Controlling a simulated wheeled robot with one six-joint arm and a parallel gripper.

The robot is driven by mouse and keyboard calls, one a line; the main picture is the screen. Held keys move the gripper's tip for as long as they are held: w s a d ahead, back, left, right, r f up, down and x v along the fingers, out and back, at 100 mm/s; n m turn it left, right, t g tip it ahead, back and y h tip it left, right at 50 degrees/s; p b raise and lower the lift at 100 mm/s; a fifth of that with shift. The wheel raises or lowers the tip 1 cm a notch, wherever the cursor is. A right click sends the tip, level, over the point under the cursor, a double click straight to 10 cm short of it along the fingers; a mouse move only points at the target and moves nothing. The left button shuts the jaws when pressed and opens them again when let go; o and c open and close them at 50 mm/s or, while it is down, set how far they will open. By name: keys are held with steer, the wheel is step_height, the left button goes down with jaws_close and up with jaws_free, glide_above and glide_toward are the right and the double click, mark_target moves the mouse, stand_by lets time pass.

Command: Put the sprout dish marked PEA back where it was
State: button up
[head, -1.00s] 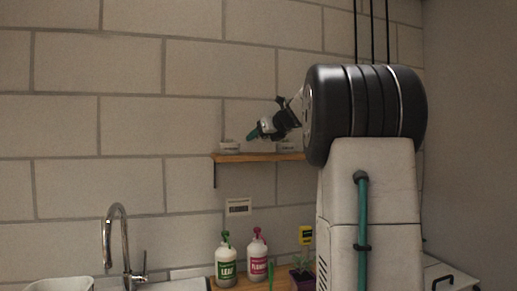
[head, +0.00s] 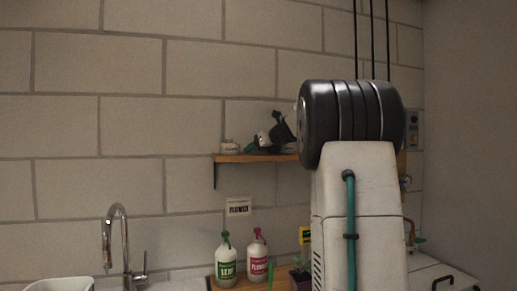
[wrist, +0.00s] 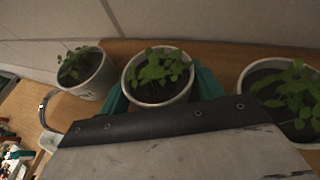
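In the wrist view, a round white sprout dish (wrist: 160,103) with green seedlings sits between the teal fingers of my gripper (wrist: 161,95). The fingers lie close against both its sides. No PEA mark can be read on it; its near side is hidden behind my gripper. It is at or just above the wooden shelf; I cannot tell which. In the head view, my gripper (head: 265,140) is low at the wall shelf (head: 250,158), right of a small white dish (head: 230,148).
In the wrist view, one white dish with seedlings (wrist: 98,83) stands to the left and another (wrist: 307,130) to the right, close by. The wall is just behind. Below the shelf are a LEAF bottle (head: 226,268), a FLOWER bottle (head: 257,266) and a tap (head: 118,235).

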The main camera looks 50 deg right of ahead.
steer(key=shift+r, duration=0.15)
steer(key=shift+s+r, duration=0.2)
steer(key=v, duration=1.1)
steer(key=shift+s+a, duration=0.15)
steer(key=shift+s, duration=0.15)
